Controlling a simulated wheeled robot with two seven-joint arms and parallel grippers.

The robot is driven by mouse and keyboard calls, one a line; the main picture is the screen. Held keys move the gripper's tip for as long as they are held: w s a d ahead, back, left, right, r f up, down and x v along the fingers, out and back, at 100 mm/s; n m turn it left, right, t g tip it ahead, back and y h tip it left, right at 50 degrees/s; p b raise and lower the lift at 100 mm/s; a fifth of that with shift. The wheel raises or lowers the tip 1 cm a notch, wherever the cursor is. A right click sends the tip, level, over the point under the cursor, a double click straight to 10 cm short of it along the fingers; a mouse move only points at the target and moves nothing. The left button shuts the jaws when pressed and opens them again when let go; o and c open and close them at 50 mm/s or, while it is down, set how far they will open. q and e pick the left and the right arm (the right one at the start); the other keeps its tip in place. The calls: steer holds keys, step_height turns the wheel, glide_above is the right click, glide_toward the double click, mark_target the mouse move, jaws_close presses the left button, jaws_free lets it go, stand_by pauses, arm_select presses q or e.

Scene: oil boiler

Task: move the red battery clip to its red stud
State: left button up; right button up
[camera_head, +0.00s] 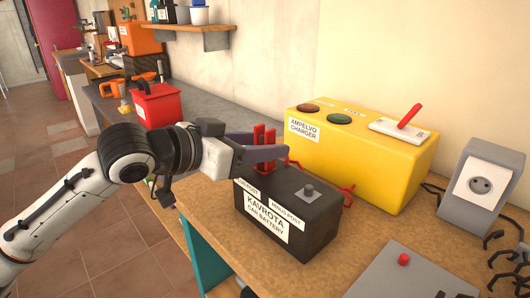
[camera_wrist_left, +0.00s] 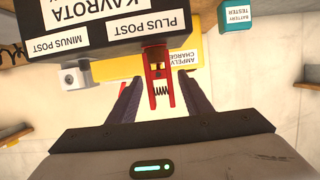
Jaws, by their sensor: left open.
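The red battery clip (camera_head: 264,134) stands upright at the plus-post end of the black car battery (camera_head: 318,227). In the left wrist view the red clip (camera_wrist_left: 157,72) shows between the two fingers of my left gripper (camera_wrist_left: 158,92), below the plus post label. The fingers are open, with a visible gap on each side of the clip. In the head view my left gripper (camera_head: 268,146) reaches in from the left at the clip, above the battery. I cannot make out a red stud. The plus post itself is hidden. My right gripper is not in view.
A yellow charger (camera_head: 385,165) stands behind the battery, with red cable between them. A grey socket box (camera_head: 480,185) and a grey panel with a red button (camera_head: 404,259) are on the right. A red box (camera_head: 158,104) stands behind my left arm.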

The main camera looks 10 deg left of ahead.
arm_select(q)
steer(key=shift+w+d+f, duration=0.1)
steer(key=shift+w+d, duration=0.15)
steer(key=shift+w, duration=0.05)
jaws_close()
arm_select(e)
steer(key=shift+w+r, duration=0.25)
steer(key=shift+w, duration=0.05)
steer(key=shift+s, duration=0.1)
arm_select(q)
step_height(320, 180, up, 9)
steer(key=shift+f+p, duration=0.1)
steer(key=shift+p, duration=1)
steer(key=shift+r, duration=0.65)
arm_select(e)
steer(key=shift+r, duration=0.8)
